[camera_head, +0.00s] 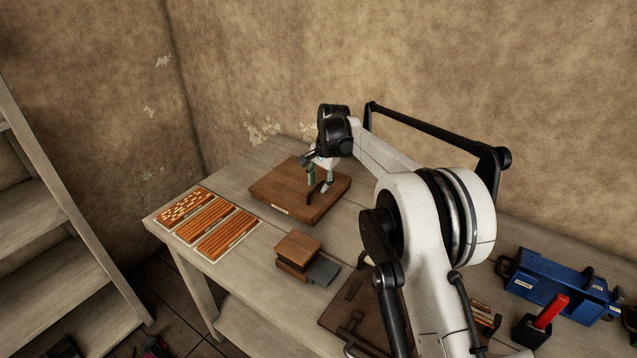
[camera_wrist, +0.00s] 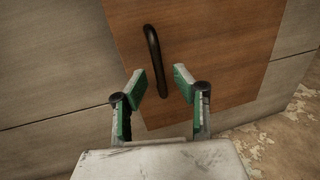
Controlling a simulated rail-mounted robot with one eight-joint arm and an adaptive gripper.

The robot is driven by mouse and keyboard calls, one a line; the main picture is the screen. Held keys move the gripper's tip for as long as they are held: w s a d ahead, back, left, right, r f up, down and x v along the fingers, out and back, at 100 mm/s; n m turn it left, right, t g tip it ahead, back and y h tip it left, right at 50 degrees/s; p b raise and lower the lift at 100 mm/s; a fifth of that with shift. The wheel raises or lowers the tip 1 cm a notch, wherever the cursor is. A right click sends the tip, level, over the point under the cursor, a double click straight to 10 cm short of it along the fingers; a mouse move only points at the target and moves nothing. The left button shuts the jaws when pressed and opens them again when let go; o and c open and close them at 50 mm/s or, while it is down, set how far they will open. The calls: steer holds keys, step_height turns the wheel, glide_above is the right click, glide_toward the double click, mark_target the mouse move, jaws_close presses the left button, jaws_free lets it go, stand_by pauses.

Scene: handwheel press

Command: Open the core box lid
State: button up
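A flat brown wooden box (camera_head: 272,193) with a small pale label on its front edge lies on the table near the back wall; I take it for the core box. Its lid (camera_wrist: 222,48) lies flat and closed. A black curved handle (camera_wrist: 153,48) stands on the lid. My gripper (camera_head: 319,184) is above the right part of the lid, pointing down. In the wrist view my gripper (camera_wrist: 160,82) is open, with green-padded fingers. The near end of the handle shows between the fingertips, and neither finger visibly touches it. My arm hides part of the table to the right.
Small stacked wooden blocks (camera_head: 298,246) stand in front. A blue case (camera_head: 560,286) and a dark holder with a red-handled tool (camera_head: 543,318) are at right.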

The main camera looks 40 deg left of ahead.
steer(key=shift+f, duration=0.1)
jaws_close()
stand_by(0.4)
